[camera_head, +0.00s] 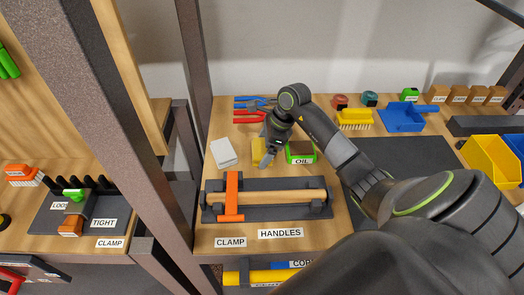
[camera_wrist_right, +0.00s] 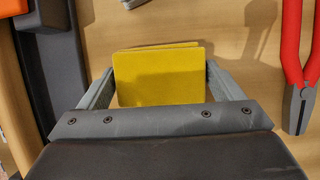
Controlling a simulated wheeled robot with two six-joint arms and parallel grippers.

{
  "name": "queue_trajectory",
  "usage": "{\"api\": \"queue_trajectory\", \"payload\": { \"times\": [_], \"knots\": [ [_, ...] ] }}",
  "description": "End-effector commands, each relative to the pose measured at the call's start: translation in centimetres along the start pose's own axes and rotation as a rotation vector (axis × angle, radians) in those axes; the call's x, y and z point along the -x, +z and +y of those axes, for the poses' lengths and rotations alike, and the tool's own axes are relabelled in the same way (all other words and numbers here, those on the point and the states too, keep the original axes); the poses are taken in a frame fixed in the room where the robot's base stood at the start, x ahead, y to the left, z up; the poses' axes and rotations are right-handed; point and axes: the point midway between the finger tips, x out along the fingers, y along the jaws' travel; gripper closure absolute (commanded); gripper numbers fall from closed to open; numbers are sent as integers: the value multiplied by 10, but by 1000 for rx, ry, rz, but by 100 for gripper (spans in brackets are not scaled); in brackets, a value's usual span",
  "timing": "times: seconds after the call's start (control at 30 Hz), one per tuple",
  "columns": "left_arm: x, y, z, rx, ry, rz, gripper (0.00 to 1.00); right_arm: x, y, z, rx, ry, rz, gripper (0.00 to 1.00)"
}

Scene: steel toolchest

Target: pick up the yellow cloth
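The yellow cloth (camera_head: 257,151) lies folded on the wooden bench top, left of the green OIL tray. My right gripper (camera_head: 268,155) is down at the cloth and covers part of it in the head view. In the right wrist view, the cloth (camera_wrist_right: 160,75) shows as a flat folded square between the two fingers of my right gripper (camera_wrist_right: 160,78). The fingers are wide apart, one on each side of the cloth and close to its edges. I cannot tell if they touch it. My left gripper is in neither view.
The green OIL tray (camera_head: 301,152) stands just right of the gripper. A white stack (camera_head: 223,153) lies to the left. Red pliers (camera_head: 249,117) lie behind, also close at right in the wrist view (camera_wrist_right: 294,60). An orange clamp (camera_head: 232,197) and wooden handle (camera_head: 284,196) lie in front.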

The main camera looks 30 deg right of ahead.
Motion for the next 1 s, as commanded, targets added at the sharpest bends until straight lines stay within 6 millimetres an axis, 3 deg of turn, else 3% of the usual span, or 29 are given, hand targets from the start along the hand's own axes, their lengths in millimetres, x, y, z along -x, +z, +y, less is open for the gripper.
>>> {"api": "queue_trajectory", "payload": {
  "times": [0.03,0.2,0.47,1.0],
  "knots": [
    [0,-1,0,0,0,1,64,0,0,0,0,0,0,20],
    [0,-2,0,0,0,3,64,0,0,0,0,0,0,41],
    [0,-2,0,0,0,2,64,3,2,0,1,-1,0,41],
    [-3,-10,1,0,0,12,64,86,36,-1,1,-3,-1,41]
  ]
}}
